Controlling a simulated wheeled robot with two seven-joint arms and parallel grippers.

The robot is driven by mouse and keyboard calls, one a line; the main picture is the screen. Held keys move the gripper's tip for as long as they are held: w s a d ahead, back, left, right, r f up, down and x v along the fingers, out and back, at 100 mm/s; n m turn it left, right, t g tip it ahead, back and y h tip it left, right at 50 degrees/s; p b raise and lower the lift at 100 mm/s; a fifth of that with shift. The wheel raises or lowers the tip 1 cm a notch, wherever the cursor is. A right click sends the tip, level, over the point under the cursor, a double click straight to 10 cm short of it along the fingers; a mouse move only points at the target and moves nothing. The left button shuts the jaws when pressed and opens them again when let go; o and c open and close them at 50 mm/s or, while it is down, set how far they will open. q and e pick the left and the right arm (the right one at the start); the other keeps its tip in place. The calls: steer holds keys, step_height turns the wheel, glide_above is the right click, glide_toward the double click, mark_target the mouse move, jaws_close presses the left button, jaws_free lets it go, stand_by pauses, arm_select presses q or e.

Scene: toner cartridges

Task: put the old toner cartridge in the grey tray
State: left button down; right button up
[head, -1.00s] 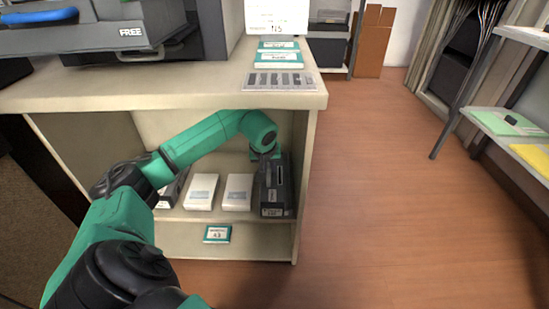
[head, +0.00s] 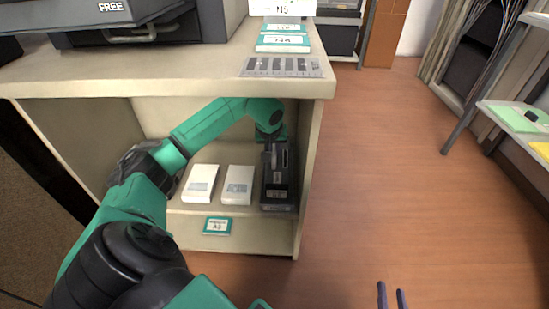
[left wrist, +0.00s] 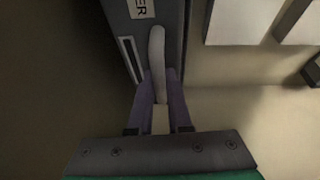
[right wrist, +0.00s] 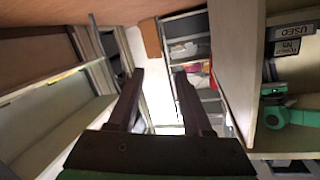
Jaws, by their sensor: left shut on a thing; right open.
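A dark, tall cartridge (head: 279,180) stands upright at the right end of the cabinet shelf, beside two white boxes. In the left wrist view, the dark cartridge (left wrist: 127,40) has a white label ending in "ER" and a pale handle (left wrist: 157,55). My left gripper (left wrist: 160,77) is shut on that handle. In the head view, my left gripper (head: 272,137) is at the cartridge's top, its fingertips hidden. My right gripper (head: 392,296) is open and empty over the floor at the bottom edge. I cannot make out a grey tray.
White boxes (head: 200,184) (head: 238,185) stand left of the cartridge. The cabinet's right side wall (head: 309,165) is close beside it, and the countertop (head: 190,76) lies overhead. The wood floor (head: 385,180) to the right is clear. A side shelf (head: 497,110) stands at far right.

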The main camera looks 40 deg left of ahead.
arm_select(q)
steer(key=shift+f+b, duration=1.3)
steer(key=shift+b, duration=0.05)
arm_select(e)
steer(key=w+d+r+t+y, duration=0.1)
steer(key=w+r+t, duration=0.1)
steer(key=r, duration=0.8)
steer(key=w+d+r+n+t+y, duration=0.1)
steer(key=r+t, duration=0.3)
steer(key=r, duration=0.5)
steer(key=w+d+r+t+y, duration=0.1)
steer(key=w+r+t, duration=0.2)
steer(key=r, duration=0.7)
steer(key=shift+w+d+r+n+t, duration=0.2)
steer(key=shift+w+r+n+t, duration=0.05)
steer(key=shift+r+n+t, duration=0.15)
steer(key=shift+f, duration=0.1)
arm_select(q)
steer(key=c, duration=0.8)
jaws_free()
steer(key=shift+f, duration=0.1)
steer(key=shift+c, duration=0.2)
arm_select(e)
steer(key=shift+f, duration=0.15)
